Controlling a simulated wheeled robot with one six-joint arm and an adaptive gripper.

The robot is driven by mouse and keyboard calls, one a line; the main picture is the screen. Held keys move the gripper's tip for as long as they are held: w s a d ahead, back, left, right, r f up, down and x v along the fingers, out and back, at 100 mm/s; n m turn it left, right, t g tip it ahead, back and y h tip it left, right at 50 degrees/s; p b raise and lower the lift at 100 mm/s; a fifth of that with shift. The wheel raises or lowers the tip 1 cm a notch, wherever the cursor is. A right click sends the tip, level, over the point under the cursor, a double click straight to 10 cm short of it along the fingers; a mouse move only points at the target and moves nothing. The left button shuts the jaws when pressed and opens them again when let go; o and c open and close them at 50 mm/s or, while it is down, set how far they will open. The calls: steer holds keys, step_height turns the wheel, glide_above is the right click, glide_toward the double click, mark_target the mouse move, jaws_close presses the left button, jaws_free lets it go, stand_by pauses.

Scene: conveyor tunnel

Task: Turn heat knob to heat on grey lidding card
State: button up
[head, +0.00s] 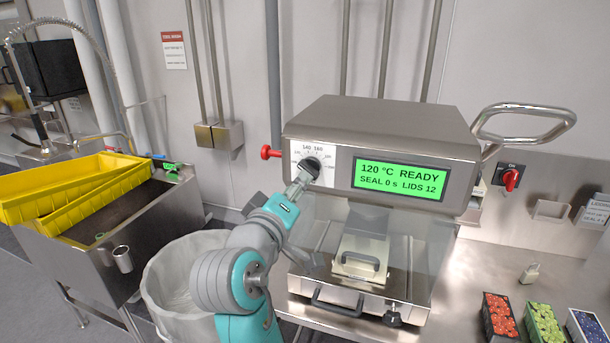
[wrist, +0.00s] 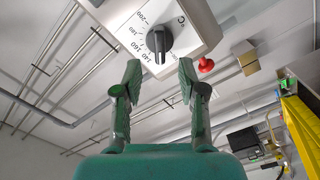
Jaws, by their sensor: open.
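The dark heat knob (head: 311,167) sits on a white dial on the front left of the steel sealing machine (head: 390,125). In the wrist view the knob (wrist: 158,42) shows beyond and between my fingertips, with dial numbers around it. My gripper (head: 303,182) is just below the knob in the head view; in the wrist view my gripper (wrist: 160,70) is open, with nothing between its fingers. The green display (head: 401,178) reads 120 °C READY, SEAL 0 s, LIDS 12.
A red knob (head: 267,152) sticks out left of the dial. A red rotary switch (head: 511,179) is on the wall at right. A looped steel handle (head: 525,125) rises beside the machine. Fruit punnets (head: 500,315) stand at lower right. A pale bin (head: 180,280) and yellow crates (head: 65,190) are left.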

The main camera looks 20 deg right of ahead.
mark_target(309, 169)
steer(key=shift+x, duration=3)
jaws_close()
